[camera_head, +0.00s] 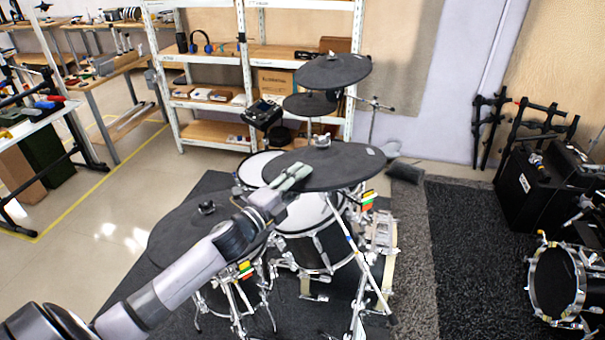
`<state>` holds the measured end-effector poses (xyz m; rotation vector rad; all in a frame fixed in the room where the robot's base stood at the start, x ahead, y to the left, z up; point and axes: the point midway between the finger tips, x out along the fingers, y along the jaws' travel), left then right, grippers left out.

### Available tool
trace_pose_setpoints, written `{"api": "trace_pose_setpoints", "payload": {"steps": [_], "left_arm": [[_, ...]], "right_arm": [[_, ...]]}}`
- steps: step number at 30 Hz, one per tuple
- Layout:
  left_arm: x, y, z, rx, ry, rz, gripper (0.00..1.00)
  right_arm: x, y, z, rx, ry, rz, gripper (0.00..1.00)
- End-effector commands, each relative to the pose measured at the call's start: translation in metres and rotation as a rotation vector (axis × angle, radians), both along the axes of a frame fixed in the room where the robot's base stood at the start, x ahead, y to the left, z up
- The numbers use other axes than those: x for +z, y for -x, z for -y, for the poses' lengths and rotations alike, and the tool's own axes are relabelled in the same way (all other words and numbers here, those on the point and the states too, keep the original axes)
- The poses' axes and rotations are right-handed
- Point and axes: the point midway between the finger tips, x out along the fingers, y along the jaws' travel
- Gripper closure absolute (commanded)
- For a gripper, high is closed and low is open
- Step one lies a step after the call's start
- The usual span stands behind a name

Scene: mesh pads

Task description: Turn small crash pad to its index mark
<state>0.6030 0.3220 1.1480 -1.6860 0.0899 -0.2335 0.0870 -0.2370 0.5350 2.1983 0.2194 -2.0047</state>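Several dark round cymbal-like pads stand on a drum kit. A wide pad (345,168) is in the middle, with a small knob at its centre. Another pad (180,225) is lower left, partly behind my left arm. A pad (333,69) is highest at the back, and a smaller one (308,104) sits just below it. I cannot tell for sure which is the small crash pad, and no index mark can be made out. My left gripper (300,172) overlaps the left part of the middle pad; contact and finger gap are unclear. My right gripper is not in view.
Drums (310,218) and metal stands sit under the pads on a dark mat (120,318). White shelves (250,62) stand behind. A dark amplifier (540,195) and another drum (556,285) are at the right. Open floor (100,235) lies at the left.

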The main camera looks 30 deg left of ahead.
Motion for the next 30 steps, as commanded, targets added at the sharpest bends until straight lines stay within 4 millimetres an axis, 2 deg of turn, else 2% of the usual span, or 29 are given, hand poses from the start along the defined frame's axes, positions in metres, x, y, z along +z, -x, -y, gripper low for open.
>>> {"api": "trace_pose_setpoints", "payload": {"steps": [5,14,27,30], "left_arm": [[0.0015,-0.0095,0.0023,0.0,0.0,0.0,0.67],[0.0008,-0.0104,0.0025,0.0,0.0,0.0,0.67],[0.001,-0.0102,0.0023,0.0,0.0,0.0,0.97],[0.001,-0.0102,0.0023,0.0,0.0,0.0,1.0]], "right_arm": [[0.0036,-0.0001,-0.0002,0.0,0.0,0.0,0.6],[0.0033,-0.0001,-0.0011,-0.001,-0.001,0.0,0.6],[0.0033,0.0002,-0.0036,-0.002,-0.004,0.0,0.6],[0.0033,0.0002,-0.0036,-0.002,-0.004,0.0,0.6]]}}
